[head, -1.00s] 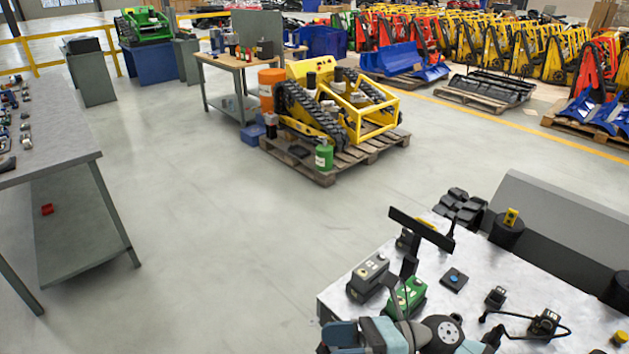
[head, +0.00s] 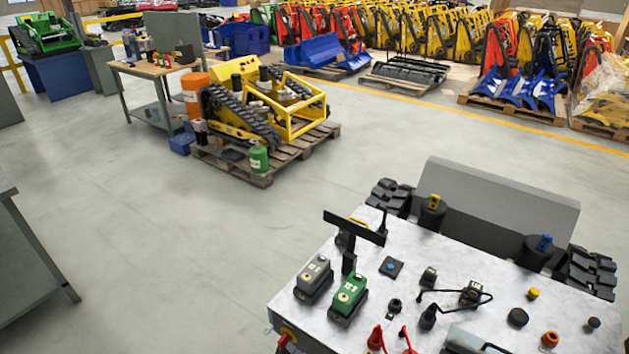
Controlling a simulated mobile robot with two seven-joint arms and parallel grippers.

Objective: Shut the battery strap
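The battery strap appears to be the black T-shaped piece (head: 354,228) at the left of the light grey deck. Its wide bar is raised above the deck on a dark post, tilted, and clear of the batteries. A grey battery (head: 314,279) and a green battery (head: 347,297) stand side by side just in front of it. Where the strap's lower end joins the deck is hard to make out. Neither gripper can be made out. A pale grey-blue part at the bottom edge may belong to my arm, but it is cut off.
The deck (head: 400,320) also carries a small blue-topped block (head: 391,267), a black connector with a cable (head: 472,293), red-ended leads (head: 376,338) and several knobs. Dark posts with a yellow key (head: 434,203) and a blue key (head: 544,243) stand behind. Open floor lies left.

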